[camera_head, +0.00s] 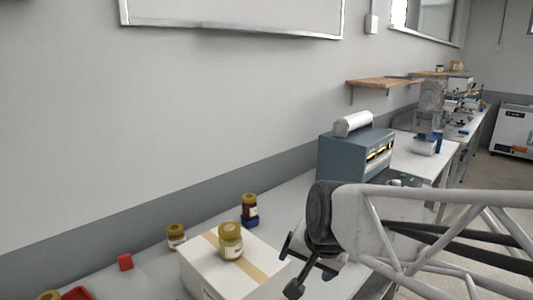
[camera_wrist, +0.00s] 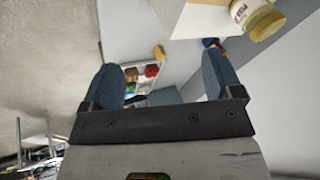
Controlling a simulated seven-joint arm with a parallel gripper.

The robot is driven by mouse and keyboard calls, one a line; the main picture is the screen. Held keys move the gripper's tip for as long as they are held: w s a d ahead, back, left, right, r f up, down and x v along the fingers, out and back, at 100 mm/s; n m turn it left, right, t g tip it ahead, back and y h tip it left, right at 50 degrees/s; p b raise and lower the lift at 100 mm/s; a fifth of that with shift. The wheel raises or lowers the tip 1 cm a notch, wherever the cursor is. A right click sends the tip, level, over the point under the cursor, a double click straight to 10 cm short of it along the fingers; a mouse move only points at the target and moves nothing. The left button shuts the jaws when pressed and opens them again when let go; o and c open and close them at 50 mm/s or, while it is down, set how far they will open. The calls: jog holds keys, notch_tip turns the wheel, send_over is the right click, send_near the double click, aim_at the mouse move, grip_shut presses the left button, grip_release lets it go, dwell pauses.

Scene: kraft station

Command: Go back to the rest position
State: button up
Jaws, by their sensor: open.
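My gripper (camera_head: 300,266) is to the right of the white box in the head view, apart from the jars. In the wrist view, its two blue fingers (camera_wrist: 158,78) stand wide apart with nothing between them. A jar with a gold lid (camera_head: 230,241) stands upright on a white box with a tan tape strip (camera_head: 204,268). The jar also shows at the top right of the wrist view (camera_wrist: 258,18). No marked rest place shows.
A dark-red jar (camera_head: 250,206) stands on a blue block, and another jar (camera_head: 176,236) is left of the box. A red block (camera_head: 125,262) lies farther left. A blue-grey machine (camera_head: 352,155) stands behind my arm. The wall runs along the table.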

jog(key=s+d+f+n+g+h, duration=0.1)
jog(key=s+d+n, duration=0.3)
jog(key=s+d, duration=0.6)
jog(key=shift+s+d+f+g+h, duration=0.3)
jog(key=shift+s+f+g+h, duration=0.1)
jog(key=shift+s+g+h, duration=0.25)
